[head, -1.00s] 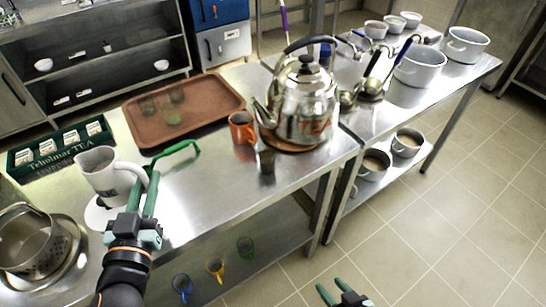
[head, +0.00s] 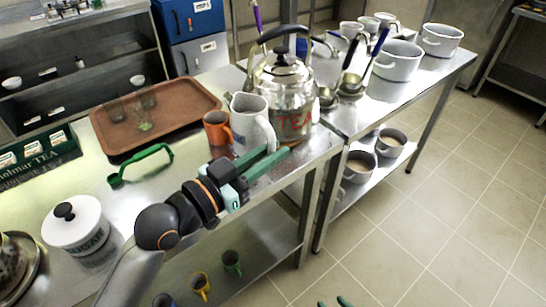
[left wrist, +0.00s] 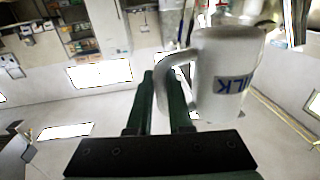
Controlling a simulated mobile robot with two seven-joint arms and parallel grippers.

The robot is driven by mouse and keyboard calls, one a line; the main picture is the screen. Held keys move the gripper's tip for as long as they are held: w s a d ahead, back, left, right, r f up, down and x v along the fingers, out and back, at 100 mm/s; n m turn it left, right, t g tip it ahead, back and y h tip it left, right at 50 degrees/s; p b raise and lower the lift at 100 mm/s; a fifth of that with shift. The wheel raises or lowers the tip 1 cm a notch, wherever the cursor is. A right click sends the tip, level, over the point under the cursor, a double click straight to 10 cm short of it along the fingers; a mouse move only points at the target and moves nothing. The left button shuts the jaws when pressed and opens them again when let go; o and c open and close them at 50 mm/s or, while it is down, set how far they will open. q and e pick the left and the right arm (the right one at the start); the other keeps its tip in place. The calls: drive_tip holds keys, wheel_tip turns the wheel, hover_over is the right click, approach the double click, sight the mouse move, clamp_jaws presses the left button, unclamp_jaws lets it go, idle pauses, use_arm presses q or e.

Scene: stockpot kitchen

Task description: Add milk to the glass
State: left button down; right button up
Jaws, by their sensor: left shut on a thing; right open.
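The white milk jug (head: 250,122) is held by its handle in my left gripper (head: 268,160). It is about upright, in front of the kettle and right of the orange mug. The left wrist view shows the jug (left wrist: 225,75) with a MILK label and its handle between the green fingers (left wrist: 162,100). The small glass that stood before the kettle is not visible; the jug or gripper may hide it. Several clear glasses (head: 144,122) are on the brown tray. My right gripper (head: 335,303) is open at the bottom edge, low and away from the table.
A steel kettle (head: 285,90) marked TEA stands close behind the jug. An orange mug (head: 217,128) is just left. A white sugar pot (head: 77,228), a green-handled item (head: 143,163) and a brown tray (head: 165,105) are further left. Pots (head: 397,60) stand at right.

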use_arm(q)
drive_tip(key=shift+s+d, duration=0.15)
drive_tip(key=shift+d, duration=0.15)
drive_tip(key=n+p, duration=0.2)
drive_tip(key=n+g+p, duration=0.1)
drive_tip(key=n+p, duration=0.2)
drive_tip(key=p, duration=0.1)
drive_tip(key=shift+s+d+f+n, duration=0.1)
drive_tip(key=shift+s+f+n, duration=0.2)
drive_tip(key=shift+n, duration=0.1)
drive_tip(key=shift+r, duration=0.2)
idle(0.5)
drive_tip(key=shift+w+r+n+g+y, duration=0.25)
drive_tip(key=shift+r+n+g, duration=0.25)
drive_tip(key=shift+r+n, duration=0.35)
idle(5.2)
